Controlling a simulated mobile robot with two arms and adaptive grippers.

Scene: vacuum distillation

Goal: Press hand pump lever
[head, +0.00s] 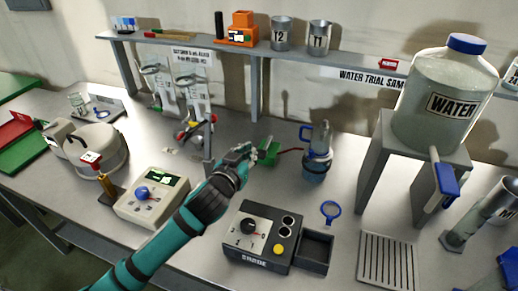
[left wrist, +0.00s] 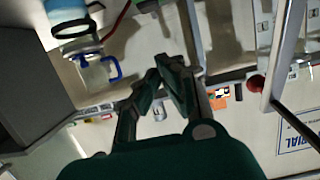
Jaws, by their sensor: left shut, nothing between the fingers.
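A small green device (head: 268,152), apparently the hand pump, stands on the bench near the middle. A red hose runs from it to a clear flask (head: 317,150) with a blue base and blue handle. I cannot clearly make out its lever. My left gripper (head: 243,153) is shut and empty, just left of the green device; contact cannot be told. In the left wrist view the left gripper's fingertips (left wrist: 163,68) meet, and part of the green device (left wrist: 147,5) shows at the top edge. My right gripper is not in view.
A metal stand (head: 208,145) with clamps is close left of the gripper. A black control box (head: 262,240) and a white meter (head: 150,195) stand in front. A water jug (head: 445,105) on a grey stand is at right. A shelf (head: 340,65) runs behind.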

